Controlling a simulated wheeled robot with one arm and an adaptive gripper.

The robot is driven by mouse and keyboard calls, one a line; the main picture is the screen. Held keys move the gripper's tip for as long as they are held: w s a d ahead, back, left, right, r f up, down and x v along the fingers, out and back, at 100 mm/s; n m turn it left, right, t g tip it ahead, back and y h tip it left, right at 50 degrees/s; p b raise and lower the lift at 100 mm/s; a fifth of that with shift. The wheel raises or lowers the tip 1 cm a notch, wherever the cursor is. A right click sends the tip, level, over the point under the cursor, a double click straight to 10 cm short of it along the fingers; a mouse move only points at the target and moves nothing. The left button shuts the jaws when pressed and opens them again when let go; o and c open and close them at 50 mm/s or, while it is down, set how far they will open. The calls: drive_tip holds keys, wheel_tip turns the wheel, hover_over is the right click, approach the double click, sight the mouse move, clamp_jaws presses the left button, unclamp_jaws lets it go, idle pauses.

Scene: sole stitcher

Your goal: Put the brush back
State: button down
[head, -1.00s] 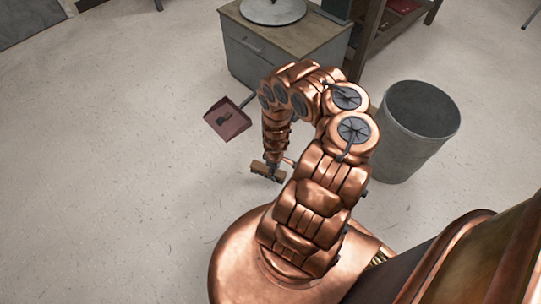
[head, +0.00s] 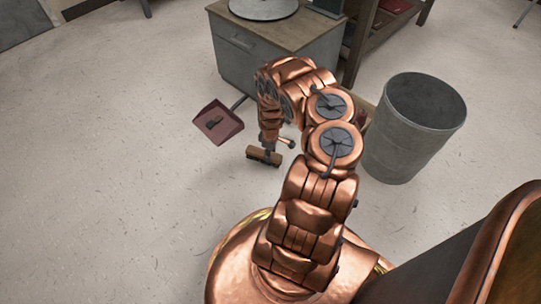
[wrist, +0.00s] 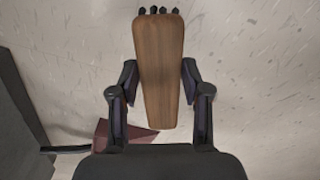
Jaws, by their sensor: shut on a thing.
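The brush (head: 264,157) has a wooden block with short dark bristles. My gripper (head: 268,147) is shut on it and holds it over the floor; I cannot tell its exact height. In the wrist view, the brush's wooden block (wrist: 160,75) stands between the two fingers of my gripper (wrist: 160,82), with dark bristle tips at its far end. The dustpan (head: 229,131) lies on the floor to the left of the brush, with a small dark thing in it. A corner of the dustpan (wrist: 120,140) also shows at the lower left of the wrist view.
A grey cabinet (head: 282,59) with a round disc (head: 264,6) on top stands behind my arm. A grey bin (head: 405,135) stands to the right of my arm. A dark wooden shelf (head: 362,45) is at the back right. The floor at the left is clear.

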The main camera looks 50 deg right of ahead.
drive_tip(key=shift+w+d+f+b, duration=0.75)
drive_tip(key=shift+f+b, duration=0.25)
drive_tip(key=shift+b, duration=0.25)
drive_tip(key=shift+w+d+f+b, duration=0.6)
drive_tip(key=shift+d+f+b, duration=0.3)
drive_tip(key=shift+b, duration=0.3)
drive_tip(key=shift+a+f, duration=0.15)
drive_tip(key=shift+f, duration=0.05)
drive_tip(key=c, duration=0.5)
unclamp_jaws()
drive_tip(key=shift+c, duration=0.2)
